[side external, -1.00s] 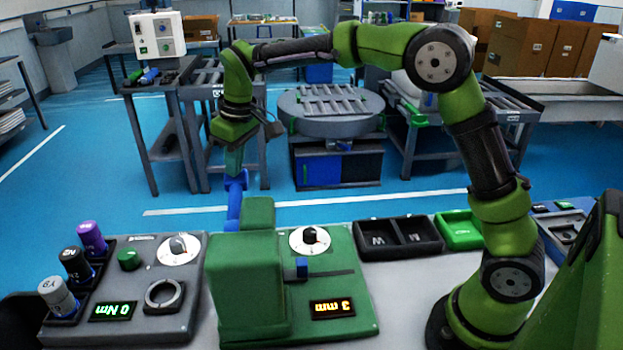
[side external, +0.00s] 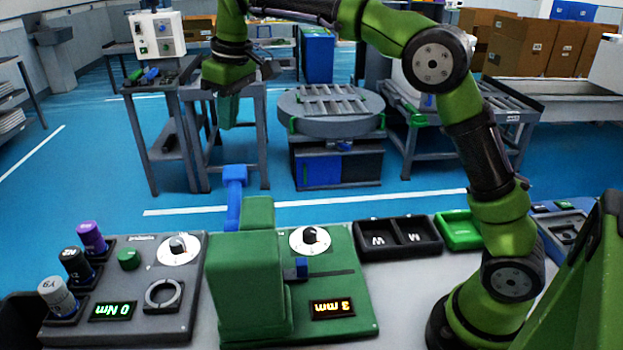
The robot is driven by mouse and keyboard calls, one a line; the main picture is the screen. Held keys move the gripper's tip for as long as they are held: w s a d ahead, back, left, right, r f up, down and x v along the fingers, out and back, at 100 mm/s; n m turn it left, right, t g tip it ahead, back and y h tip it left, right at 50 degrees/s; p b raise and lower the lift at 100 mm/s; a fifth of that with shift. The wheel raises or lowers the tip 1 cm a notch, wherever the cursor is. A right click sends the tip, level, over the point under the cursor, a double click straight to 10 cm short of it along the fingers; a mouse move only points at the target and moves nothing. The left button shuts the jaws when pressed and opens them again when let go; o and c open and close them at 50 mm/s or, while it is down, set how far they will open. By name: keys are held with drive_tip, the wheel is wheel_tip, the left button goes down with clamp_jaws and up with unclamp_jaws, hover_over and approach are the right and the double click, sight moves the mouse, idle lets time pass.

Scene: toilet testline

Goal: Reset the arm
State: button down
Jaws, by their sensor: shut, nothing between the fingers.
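My arm is green and black and arches over the bench from its base at the right. My gripper (side external: 228,118) is at the upper left, pointing down, with its fingers together and nothing between them. It hangs in the air, clear above the blue lever (side external: 235,190) at the back of the green test station (side external: 245,290). The lever stands upright and a gap separates it from the fingertips.
A grey panel (side external: 150,255) with a "0 Nm" display and several capped cylinders (side external: 75,263) stands at the left. The green station's display (side external: 332,308) reads "3 mm". Black trays (side external: 397,238) and a green tray (side external: 458,230) line the back edge. Air around the gripper is free.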

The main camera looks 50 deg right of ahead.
drive_tip(key=shift+r, duration=0.35)
drive_tip(key=f, duration=0.1)
drive_tip(key=f+m, duration=0.1)
drive_tip(key=shift+s+d+f, duration=0.1)
drive_tip(key=shift+s+f, duration=0.3)
drive_tip(key=s+d+f+m+t, duration=0.1)
drive_tip(key=s+m, duration=0.1)
drive_tip(key=s, duration=0.6)
drive_tip(key=s+d+f+m+t+y, duration=0.1)
drive_tip(key=s+d+f+m+t, duration=0.1)
drive_tip(key=s, duration=0.7)
drive_tip(key=s+d+f+m+t, duration=0.1)
drive_tip(key=s+m+t, duration=0.1)
drive_tip(key=s, duration=0.7)
drive_tip(key=shift+d+f, duration=0.3)
drive_tip(key=shift+d, duration=0.1)
